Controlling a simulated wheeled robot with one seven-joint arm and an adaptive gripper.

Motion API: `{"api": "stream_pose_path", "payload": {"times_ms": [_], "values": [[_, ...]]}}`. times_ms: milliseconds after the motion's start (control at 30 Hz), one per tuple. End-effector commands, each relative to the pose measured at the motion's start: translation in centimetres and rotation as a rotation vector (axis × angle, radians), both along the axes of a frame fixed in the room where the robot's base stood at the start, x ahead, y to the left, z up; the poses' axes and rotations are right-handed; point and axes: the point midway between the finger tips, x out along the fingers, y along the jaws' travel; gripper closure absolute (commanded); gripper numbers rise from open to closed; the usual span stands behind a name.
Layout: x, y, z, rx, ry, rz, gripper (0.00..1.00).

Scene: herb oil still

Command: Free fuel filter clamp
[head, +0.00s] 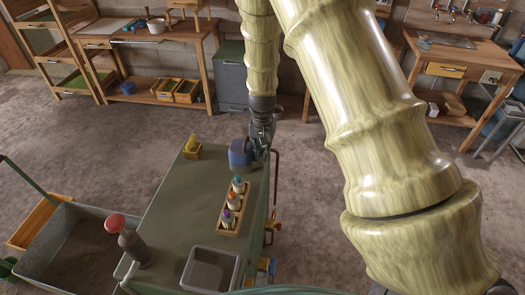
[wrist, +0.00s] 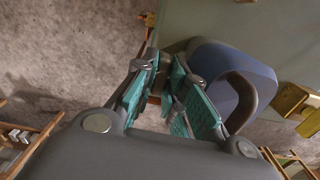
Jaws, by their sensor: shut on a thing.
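My gripper (head: 262,150) is at the right edge of the green bench top (head: 185,222), close beside a blue body with a dark curved loop (head: 240,152). In the wrist view, my gripper's teal-padded fingers (wrist: 166,88) are close together, and the blue body (wrist: 235,72) lies just beyond and to the right of them. The fingers are shut on a small part that they mostly hide, and I cannot tell whether it is the clamp. No fuel filter or clamp can be made out clearly.
A wooden rack with several small bottles (head: 229,222) and a yellow block (head: 192,149) stand on the bench top. A grey bin (head: 210,268) and a red-topped lever (head: 116,221) are at its near end. Pipes and valves (head: 272,226) run along its right side. Open floor lies beyond.

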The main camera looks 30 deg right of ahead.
Motion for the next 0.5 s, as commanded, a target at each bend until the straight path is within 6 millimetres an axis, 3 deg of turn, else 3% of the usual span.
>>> {"api": "stream_pose_path", "payload": {"times_ms": [200, 233, 300, 500], "values": [[0.19, -0.10, 0.19, -0.001, -0.004, -0.002, 1.00], [0.19, -0.10, 0.19, -0.001, -0.004, -0.002, 0.81], [0.17, -0.08, 0.17, -0.001, -0.004, -0.002, 0.68], [0.06, 0.00, 0.06, 0.000, -0.001, 0.000, 0.66]]}}
